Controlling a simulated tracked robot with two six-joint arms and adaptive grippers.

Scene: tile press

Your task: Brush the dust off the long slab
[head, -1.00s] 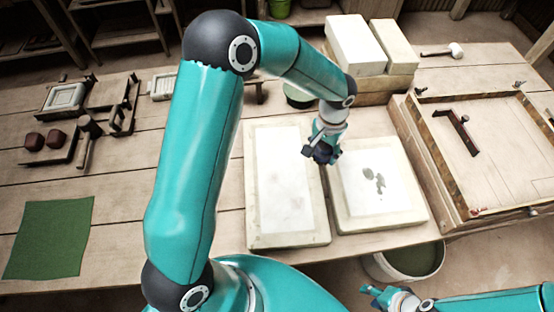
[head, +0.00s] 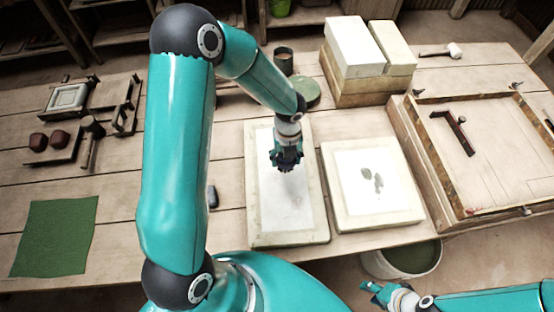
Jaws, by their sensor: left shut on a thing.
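The long slab (head: 267,215) lies on the bench in front of me, a pale surface in a cream frame. Faint grey smudges show on it near my gripper. My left gripper (head: 287,162) is over the upper middle of the slab, pointing down, shut on a small dark thing that is mostly hidden; I take it for the brush. I cannot tell whether it touches the slab. A squarer slab (head: 350,205) with dark green-grey blotches lies just right. My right gripper (head: 371,293) is low at the front, empty, its fingers apart.
A stack of pale blocks (head: 352,50), a green round dish (head: 305,92) and a dark canister (head: 283,60) stand behind the slabs. A wooden frame (head: 440,175) is at right, a bucket (head: 408,262) below the front edge. A green cloth (head: 55,238) lies left.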

